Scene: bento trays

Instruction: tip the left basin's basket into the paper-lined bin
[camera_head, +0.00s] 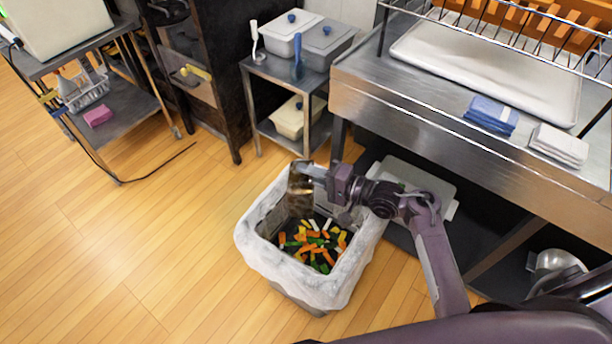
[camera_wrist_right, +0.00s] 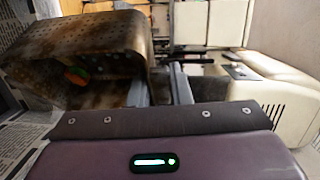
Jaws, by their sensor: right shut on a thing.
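My right gripper (camera_head: 312,172) is shut on the basket (camera_head: 299,196), a brownish, stained metal basket, over the far side of the bin. The basket is tilted, and its opening shows in the right wrist view (camera_wrist_right: 75,62) with an orange and green scrap inside. The bin's pale paper liner (camera_head: 262,262) hangs over its rim. Several orange, green, yellow and white scraps (camera_head: 318,245) lie in the bin's dark bottom. The printed liner also shows in the right wrist view (camera_wrist_right: 22,145). My left gripper is out of view. I cannot make out the left basin.
A steel counter (camera_head: 450,125) with a pale board, blue cloth (camera_head: 491,114) and white cloths (camera_head: 558,146) stands at the right. A small steel cart (camera_head: 277,72) with lidded tubs stands behind the bin. Wooden floor (camera_head: 120,260) is clear at left, apart from a black cable.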

